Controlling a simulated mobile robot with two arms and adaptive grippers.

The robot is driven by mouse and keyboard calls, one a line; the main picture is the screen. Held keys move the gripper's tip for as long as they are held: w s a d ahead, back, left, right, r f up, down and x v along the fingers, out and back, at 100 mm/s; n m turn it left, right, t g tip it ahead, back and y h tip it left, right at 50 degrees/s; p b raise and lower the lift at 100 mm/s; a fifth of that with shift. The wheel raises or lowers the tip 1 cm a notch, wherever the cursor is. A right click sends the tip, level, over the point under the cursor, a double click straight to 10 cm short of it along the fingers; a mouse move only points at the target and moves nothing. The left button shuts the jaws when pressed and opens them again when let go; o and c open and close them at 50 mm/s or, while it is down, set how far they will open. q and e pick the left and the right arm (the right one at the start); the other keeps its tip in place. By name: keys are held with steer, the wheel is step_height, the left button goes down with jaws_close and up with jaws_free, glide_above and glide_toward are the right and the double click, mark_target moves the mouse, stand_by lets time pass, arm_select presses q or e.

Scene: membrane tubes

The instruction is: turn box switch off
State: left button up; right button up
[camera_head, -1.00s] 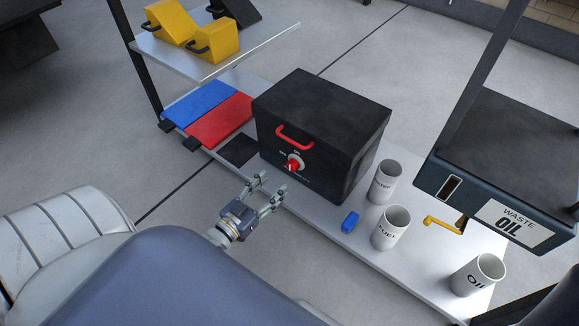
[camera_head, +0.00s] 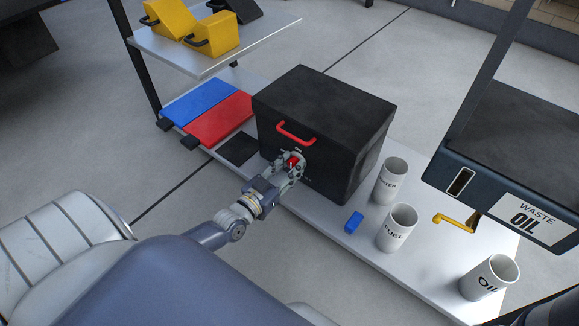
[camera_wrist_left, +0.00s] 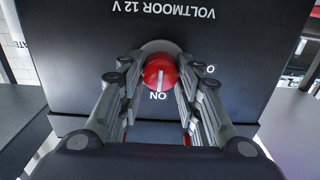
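A black box (camera_head: 320,125) with a red handle (camera_head: 296,134) stands on the shelf. Its front carries a red round switch knob (camera_head: 293,161), mostly covered by my left gripper (camera_head: 289,166) in the head view. In the left wrist view the knob (camera_wrist_left: 160,70) is clear, and its white line points at the word "ON"; a small "O" mark is to the right of it. My left gripper's fingers (camera_wrist_left: 159,80) are apart, one on each side of the knob. I cannot tell whether they touch it. My right gripper is not in view.
Blue (camera_head: 201,102) and red (camera_head: 218,119) flat panels lie left of the box. A blue block (camera_head: 354,221) and white cups (camera_head: 397,229) stand to its right. A waste oil container (camera_head: 500,190) with a yellow tap is at far right. Yellow wedges (camera_head: 210,38) rest on the upper shelf.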

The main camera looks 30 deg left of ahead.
arm_select(q)
steer(key=c, duration=0.3)
